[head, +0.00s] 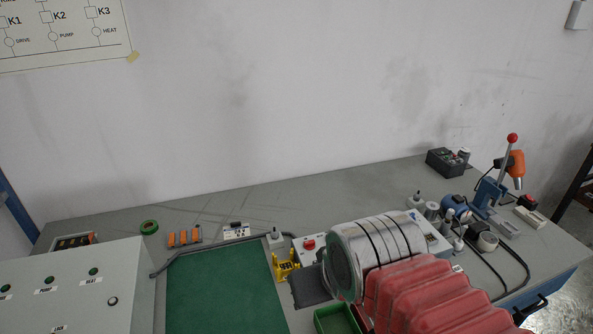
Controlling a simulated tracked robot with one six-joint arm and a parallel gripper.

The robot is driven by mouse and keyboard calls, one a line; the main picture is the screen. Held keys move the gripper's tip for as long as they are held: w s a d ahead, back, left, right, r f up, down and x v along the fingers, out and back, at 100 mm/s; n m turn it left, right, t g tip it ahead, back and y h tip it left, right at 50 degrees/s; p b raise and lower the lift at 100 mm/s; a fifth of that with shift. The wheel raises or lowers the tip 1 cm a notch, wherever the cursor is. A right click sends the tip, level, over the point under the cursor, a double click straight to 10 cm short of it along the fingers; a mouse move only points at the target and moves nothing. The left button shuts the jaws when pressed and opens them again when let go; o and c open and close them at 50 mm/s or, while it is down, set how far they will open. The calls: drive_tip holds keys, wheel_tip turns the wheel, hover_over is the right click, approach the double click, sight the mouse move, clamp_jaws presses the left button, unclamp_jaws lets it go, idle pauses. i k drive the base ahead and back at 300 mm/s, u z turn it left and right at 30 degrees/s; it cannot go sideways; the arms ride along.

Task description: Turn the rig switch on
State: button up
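No switch in the head view is clearly marked as the rig switch. A red knob (309,244) sits on a small pale box in the middle of the bench, just behind a large silver shape. A red switch (529,199) sits on a beige block at the far right of the bench. I cannot read the on or off state of either. A grey control box (70,292) stands at the front left with several small green buttons or lamps and labels such as PUMP and HEAT. My gripper is not in view.
A green mat (222,292) lies centre left, with a yellow holder (286,265) beside it. A drill stand (492,190), bottles and a cable crowd the right. A silver cylinder and red ribbed cover hide the front right. The back strip is mostly clear.

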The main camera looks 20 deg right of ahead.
sight(309, 245)
drive_tip(key=u, duration=0.2)
drive_tip(key=k, duration=1.2)
drive_tip(key=z, duration=0.65)
drive_tip(key=i, duration=1)
drive_tip(key=z, duration=0.05)
